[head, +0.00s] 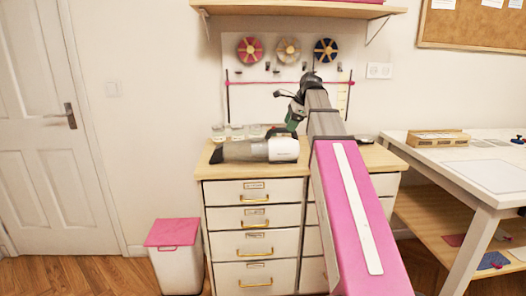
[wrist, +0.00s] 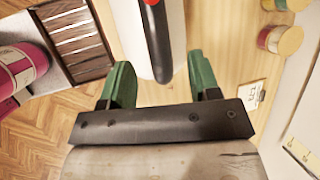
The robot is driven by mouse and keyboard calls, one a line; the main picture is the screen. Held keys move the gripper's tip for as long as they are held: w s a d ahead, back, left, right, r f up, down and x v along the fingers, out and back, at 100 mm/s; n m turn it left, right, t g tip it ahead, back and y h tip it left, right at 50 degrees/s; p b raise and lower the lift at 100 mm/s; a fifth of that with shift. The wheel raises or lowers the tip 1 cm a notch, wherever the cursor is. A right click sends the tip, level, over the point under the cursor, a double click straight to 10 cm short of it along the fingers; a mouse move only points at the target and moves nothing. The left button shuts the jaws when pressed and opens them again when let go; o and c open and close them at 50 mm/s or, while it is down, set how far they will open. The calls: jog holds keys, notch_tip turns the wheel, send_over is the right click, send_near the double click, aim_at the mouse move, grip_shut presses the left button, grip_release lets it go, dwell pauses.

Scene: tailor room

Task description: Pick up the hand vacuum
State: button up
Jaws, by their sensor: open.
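In the wrist view, part of the vacuum (wrist: 152,40), white with a black strip and a red spot, lies beyond and between the fingers. My gripper (head: 290,113) is above the right end of the vacuum in the head view. In the wrist view my gripper (wrist: 160,85) has its two green fingers spread apart with nothing between the pads. Whether the fingers reach down beside the vacuum is unclear.
Several small jars (head: 236,131) stand behind the vacuum, close to the wall. A white bin with a pink lid (head: 174,232) stands left of the cabinet. A white table (head: 470,165) is at the right. A shelf (head: 300,9) hangs above.

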jog(key=x, duration=0.3)
jog(key=shift+f, duration=0.4)
grip_shut()
dwell(1.1)
